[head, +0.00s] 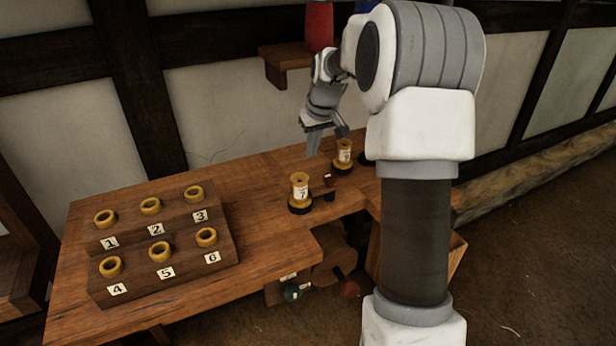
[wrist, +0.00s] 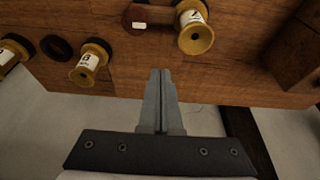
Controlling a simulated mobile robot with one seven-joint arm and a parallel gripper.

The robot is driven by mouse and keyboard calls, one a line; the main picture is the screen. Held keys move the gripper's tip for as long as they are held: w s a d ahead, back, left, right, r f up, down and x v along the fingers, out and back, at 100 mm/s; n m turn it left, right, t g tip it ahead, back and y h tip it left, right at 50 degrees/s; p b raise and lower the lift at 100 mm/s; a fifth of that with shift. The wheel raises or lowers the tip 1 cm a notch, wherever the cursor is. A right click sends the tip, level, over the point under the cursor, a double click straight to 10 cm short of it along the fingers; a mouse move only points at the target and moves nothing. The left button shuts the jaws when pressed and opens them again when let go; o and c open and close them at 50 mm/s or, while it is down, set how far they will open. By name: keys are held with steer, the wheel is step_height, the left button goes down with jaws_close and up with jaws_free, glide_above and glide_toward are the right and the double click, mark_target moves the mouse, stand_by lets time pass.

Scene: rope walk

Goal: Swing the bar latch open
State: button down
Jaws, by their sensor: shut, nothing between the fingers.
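I cannot make out a bar latch for certain in either view. A small dark upright piece (head: 328,182) stands on the bench between two yellow spools, too small to identify. In the wrist view a reddish-brown rounded piece with a white tag (wrist: 137,18) lies beside a spool; I cannot tell whether it is the latch. My gripper (head: 313,153) is above the back of the bench, near the spools and touching nothing visible. In the wrist view its fingers (wrist: 160,73) are together and empty, over the bench's edge.
Spool 7 (head: 300,190) and another spool (head: 344,157) stand on the bench (head: 262,215). A stepped rack (head: 185,225) with numbered yellow rings is at left. A shelf (head: 285,58) carries a red object (head: 319,25) above. Coloured items (head: 291,292) show below the bench.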

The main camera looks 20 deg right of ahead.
steer(key=shift+f, duration=0.15)
steer(key=b+x, duration=0.1)
steer(key=x, duration=0.9)
steer(key=shift+d+f+b, duration=0.1)
steer(key=shift+f+b, duration=0.05)
steer(key=shift+b, duration=0.2)
steer(key=shift+s+r, duration=0.15)
steer(key=shift+s, duration=0.45)
steer(key=shift+s+r, duration=0.15)
steer(key=shift+s, duration=1.25)
